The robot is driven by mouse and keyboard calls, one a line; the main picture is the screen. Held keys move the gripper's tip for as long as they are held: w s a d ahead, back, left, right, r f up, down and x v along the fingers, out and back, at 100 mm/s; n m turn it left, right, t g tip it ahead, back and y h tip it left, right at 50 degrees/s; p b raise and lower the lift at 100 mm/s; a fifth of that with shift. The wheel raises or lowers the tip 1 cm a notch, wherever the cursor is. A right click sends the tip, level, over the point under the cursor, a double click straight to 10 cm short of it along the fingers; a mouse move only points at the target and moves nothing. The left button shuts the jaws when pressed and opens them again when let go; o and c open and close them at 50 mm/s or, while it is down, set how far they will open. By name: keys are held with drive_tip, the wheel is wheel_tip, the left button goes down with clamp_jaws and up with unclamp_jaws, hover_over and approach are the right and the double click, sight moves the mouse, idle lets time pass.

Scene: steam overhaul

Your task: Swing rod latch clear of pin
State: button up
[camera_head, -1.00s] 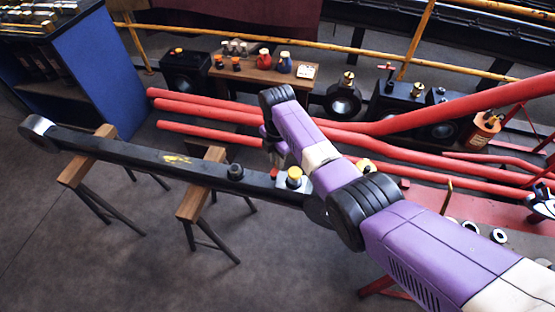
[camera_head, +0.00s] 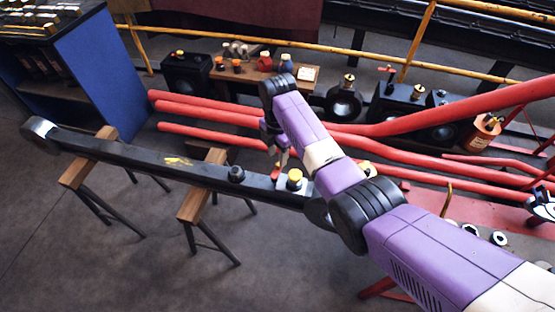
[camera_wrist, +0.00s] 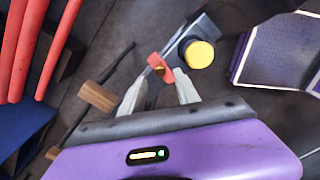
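The long dark rod (camera_head: 135,154) lies across two wooden-topped trestles. Near its right end, a small red latch piece (camera_wrist: 160,67) sits beside a round yellow cap (camera_wrist: 200,54) on a grey block. The cap also shows in the head view (camera_head: 294,175). My gripper (camera_wrist: 160,78) is open, its two pale fingers on either side of the red piece's near end. I cannot tell whether they touch it. In the head view my gripper (camera_head: 281,155) hangs over the rod, left of the cap. The pin itself is not clearly visible.
Trestles (camera_head: 202,183) stand under the rod on open grey floor. Red pipes (camera_head: 210,110) run close behind it. A dark knob (camera_head: 236,174) rises from the rod left of the gripper. A bench (camera_head: 262,78) with small items and a yellow rail (camera_head: 340,50) are farther back.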

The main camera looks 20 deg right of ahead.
sight(277, 164)
drive_tip(key=shift+r, duration=1.85)
